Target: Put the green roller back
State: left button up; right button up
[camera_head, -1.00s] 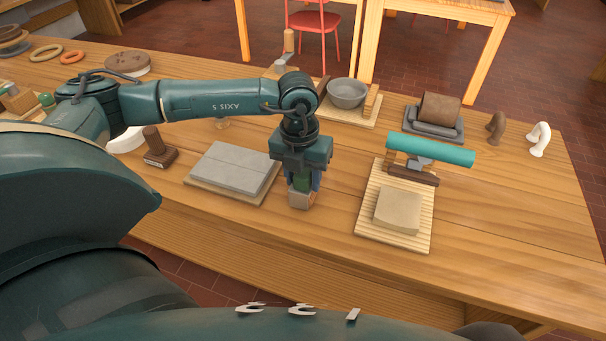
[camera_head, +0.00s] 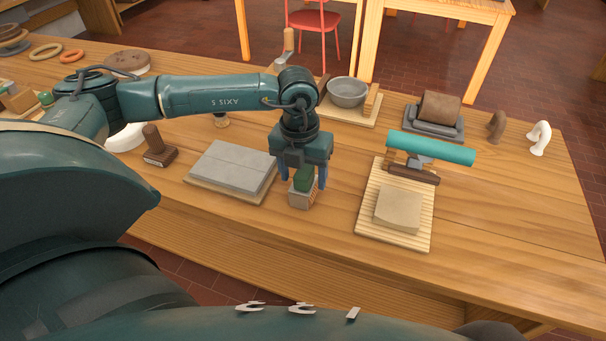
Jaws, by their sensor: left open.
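My left gripper (camera_head: 303,177) points down at the middle of the table. Its blue fingers are open on either side of a small block with a green top (camera_head: 304,181). Its lower part is pale and boxy; I cannot tell whether the fingers touch it. A blue-green roller (camera_head: 431,149) lies level across a brown and grey support at the back of a ribbed wooden board (camera_head: 428,222), right of my gripper and apart from it. My right gripper is not in view.
A beige slab (camera_head: 398,209) lies on the ribbed board. Grey slabs (camera_head: 232,167) lie left of my gripper. Behind are a grey bowl (camera_head: 347,92), a brown roller on a grey base (camera_head: 436,110) and two curved pieces (camera_head: 539,138). The table's front right is clear.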

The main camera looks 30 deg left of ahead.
pick_arm(q)
notch_tip(320, 180, up, 12)
jog(key=b, duration=0.1)
jog(key=shift+a, duration=0.15)
jog(key=shift+r, duration=0.1)
